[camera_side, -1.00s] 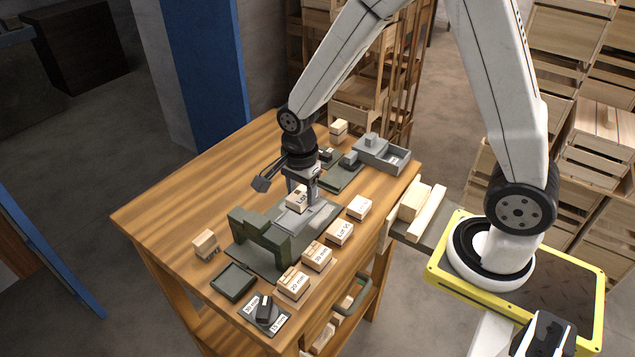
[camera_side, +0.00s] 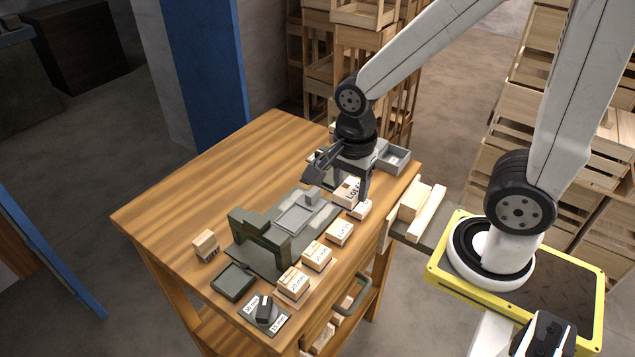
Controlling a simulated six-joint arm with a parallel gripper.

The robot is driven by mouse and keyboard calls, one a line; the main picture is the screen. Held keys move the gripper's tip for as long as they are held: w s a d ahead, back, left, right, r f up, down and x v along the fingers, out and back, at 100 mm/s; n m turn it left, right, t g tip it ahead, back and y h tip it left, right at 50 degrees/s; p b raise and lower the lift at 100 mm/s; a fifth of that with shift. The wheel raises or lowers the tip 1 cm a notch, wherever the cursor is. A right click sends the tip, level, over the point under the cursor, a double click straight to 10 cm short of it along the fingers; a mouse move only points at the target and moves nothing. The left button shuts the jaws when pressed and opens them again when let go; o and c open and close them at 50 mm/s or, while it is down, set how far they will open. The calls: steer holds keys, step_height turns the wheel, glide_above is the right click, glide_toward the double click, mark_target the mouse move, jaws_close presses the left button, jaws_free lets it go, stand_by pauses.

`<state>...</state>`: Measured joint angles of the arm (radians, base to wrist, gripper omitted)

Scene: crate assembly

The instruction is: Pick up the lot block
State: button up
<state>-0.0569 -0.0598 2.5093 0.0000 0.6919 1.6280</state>
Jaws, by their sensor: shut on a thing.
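The lot block (camera_side: 345,191) is a small pale wooden block with dark lettering on its side. My gripper (camera_side: 352,190) is shut on it, with its fingers pointing down. The lot block is beside or just above the back end of the row of wooden blocks at the table's right edge. It partly overlaps the last block (camera_side: 361,209) of that row in the picture. I cannot tell whether the two touch. The far finger is partly hidden by the lot block.
Labelled blocks (camera_side: 339,233) line the right edge of the wooden table (camera_side: 180,195). A dark green fixture (camera_side: 262,228) with a raised bridge and grey plate (camera_side: 298,216) stands in the middle. A grey tray (camera_side: 394,160) is behind the gripper. The table's left side is mostly clear.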

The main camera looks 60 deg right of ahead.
steer(key=shift+s+r, duration=0.2)
steer(key=shift+s, duration=0.3)
steer(key=shift+w+d, duration=0.1)
stand_by(0.4)
steer(key=shift+w+d, duration=0.4)
steer(key=shift+d, duration=0.05)
steer(key=w+d+f, duration=0.1)
steer(key=w+d, duration=0.2)
steer(key=d, duration=0.4)
steer(key=w+d, duration=0.3)
steer(key=d, duration=0.3)
steer(key=s+d+f, duration=0.1)
steer(key=d+f, duration=0.1)
steer(key=d, duration=0.6)
steer(key=s+d+f, duration=0.1)
steer(key=d+f, duration=0.1)
steer(key=d, duration=0.7)
steer(key=shift+a+f, duration=0.1)
steer(key=shift+f, duration=0.1)
